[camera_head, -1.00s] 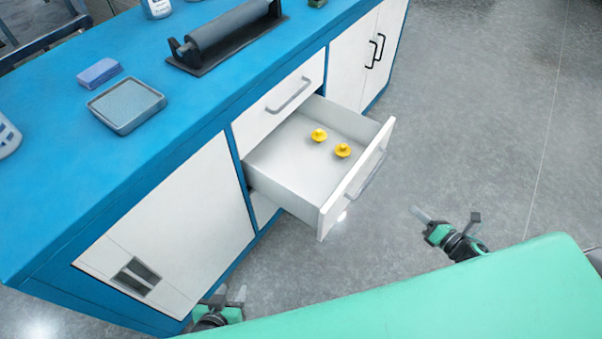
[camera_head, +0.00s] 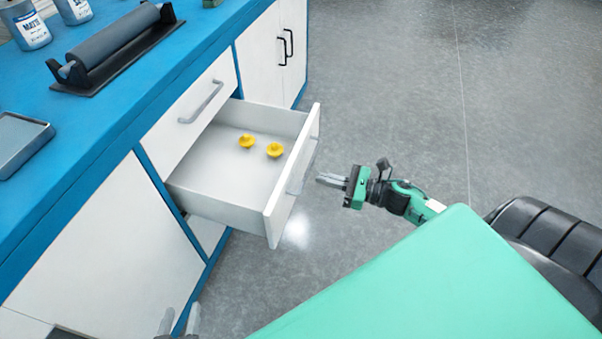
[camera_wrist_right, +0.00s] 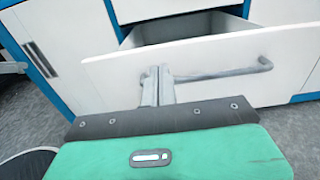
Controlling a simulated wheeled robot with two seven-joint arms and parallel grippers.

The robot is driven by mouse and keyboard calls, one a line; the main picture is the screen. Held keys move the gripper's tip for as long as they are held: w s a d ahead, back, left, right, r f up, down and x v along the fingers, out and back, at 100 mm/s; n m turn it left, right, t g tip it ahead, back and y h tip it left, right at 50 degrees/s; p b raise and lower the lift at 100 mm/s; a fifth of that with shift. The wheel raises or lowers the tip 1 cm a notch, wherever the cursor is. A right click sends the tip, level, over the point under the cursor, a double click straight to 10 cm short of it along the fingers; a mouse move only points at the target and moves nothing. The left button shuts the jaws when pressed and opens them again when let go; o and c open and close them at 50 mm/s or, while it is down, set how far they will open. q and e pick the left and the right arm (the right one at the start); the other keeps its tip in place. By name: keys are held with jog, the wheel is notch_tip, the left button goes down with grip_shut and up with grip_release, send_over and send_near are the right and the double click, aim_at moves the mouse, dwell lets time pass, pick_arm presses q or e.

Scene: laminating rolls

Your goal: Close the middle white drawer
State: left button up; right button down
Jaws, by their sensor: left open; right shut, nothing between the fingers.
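The middle white drawer (camera_head: 225,184) is pulled out of the blue-topped cabinet, with two yellow knob-like pieces (camera_head: 262,146) inside. Its front panel (camera_head: 292,178) carries a grey bar handle (camera_head: 302,168). My right gripper (camera_head: 322,180) is shut and empty, just outside the front panel near the handle; whether it touches cannot be told. In the right wrist view its fingers (camera_wrist_right: 157,84) show in front of the drawer front (camera_wrist_right: 205,62), at the left end of the handle (camera_wrist_right: 225,73). My left gripper (camera_head: 180,322) is open at the bottom edge, mostly cut off, away from the drawer.
A closed white drawer (camera_head: 192,115) sits above the open one, and a white cupboard (camera_head: 278,50) with black handles stands beyond. The blue counter (camera_head: 100,118) holds a roller (camera_head: 115,42), a tray (camera_head: 20,142) and bottles.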

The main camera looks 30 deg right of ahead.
aim_at(291, 170)
jog(key=x, duration=0.6)
jog(key=shift+w+a, duration=0.15)
jog(key=shift+w, duration=0.05)
pick_arm(q)
jog(key=shift+d, duration=0.25)
pick_arm(e)
jog(key=shift+w+a, duration=0.1)
jog(key=shift+w, duration=0.05)
jog(key=shift+w+a, duration=0.3)
jog(key=shift+w, duration=0.05)
jog(key=b+x, duration=0.1)
jog(key=x, duration=0.1)
jog(key=shift+w+a, duration=0.2)
jog(key=shift+w, duration=0.05)
pick_arm(q)
jog(key=w+a+r+t+b, duration=0.1)
jog(key=w+a+r+t, duration=0.1)
jog(key=r+t, duration=0.3)
jog(key=w+a+r+t+h+b, duration=0.1)
jog(key=w+r+t+b, duration=0.1)
jog(key=r+t, duration=0.4)
jog(key=shift+a+r+n, duration=0.3)
jog(key=shift+a+r, duration=0.05)
jog(key=shift+r, duration=2.15)
pick_arm(e)
jog(key=x, duration=2.2)
jog(key=shift+w, duration=0.15)
